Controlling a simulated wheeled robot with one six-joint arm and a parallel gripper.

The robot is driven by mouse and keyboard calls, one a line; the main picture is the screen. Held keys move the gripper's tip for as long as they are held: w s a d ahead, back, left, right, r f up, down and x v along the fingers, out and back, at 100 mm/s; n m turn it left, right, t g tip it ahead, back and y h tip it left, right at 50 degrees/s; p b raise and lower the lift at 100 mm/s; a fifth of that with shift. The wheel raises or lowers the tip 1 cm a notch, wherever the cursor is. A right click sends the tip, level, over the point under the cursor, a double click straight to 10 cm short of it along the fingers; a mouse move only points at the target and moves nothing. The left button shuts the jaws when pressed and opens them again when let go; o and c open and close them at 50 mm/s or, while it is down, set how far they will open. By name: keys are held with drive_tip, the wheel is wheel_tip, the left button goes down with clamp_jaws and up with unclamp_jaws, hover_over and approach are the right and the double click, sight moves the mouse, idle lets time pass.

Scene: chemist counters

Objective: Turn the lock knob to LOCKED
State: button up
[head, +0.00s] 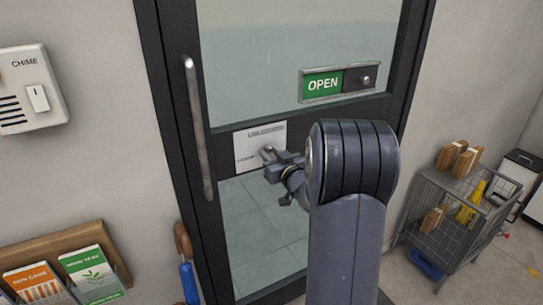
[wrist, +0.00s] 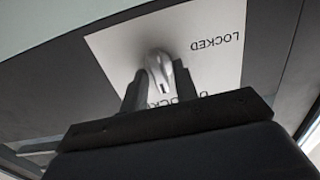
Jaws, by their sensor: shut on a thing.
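The lock knob (wrist: 158,66) is a small silver knob on a white plate (wrist: 118,42) on the glass door. In the wrist view the plate is upside down, with LOCKED beyond the knob and UNLOCKED, partly covered, on the near side. The knob's narrow end with a dark mark seems to point towards UNLOCKED. My gripper (wrist: 160,80) has a finger on each side of the knob and is shut on it. In the head view my gripper (head: 269,158) is at the plate (head: 245,140), and its fingers mostly hide the knob.
A long door handle (head: 199,125) stands left of the plate. An OPEN sign (head: 323,84) with a slider is above right. A chime box (head: 35,85) and leaflet rack (head: 115,262) are on the left wall. A wire cart (head: 440,215) stands at right.

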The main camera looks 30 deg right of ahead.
drive_tip(key=shift+f, duration=0.15)
drive_tip(key=n+b, duration=0.3)
drive_tip(key=b, duration=0.1)
drive_tip(key=shift+f, duration=0.15)
drive_tip(key=n+b, duration=0.5)
drive_tip(key=shift+a, duration=0.15)
drive_tip(key=n+b, duration=0.4)
drive_tip(key=n, duration=0.1)
drive_tip(key=shift+n+b, duration=0.3)
drive_tip(key=shift+n, duration=0.1)
clamp_jaws()
drive_tip(key=shift+a+n+b, duration=0.1)
drive_tip(key=shift+n+b, duration=1.1)
drive_tip(key=shift+n, duration=0.7)
drive_tip(key=o, duration=0.6)
unclamp_jaws()
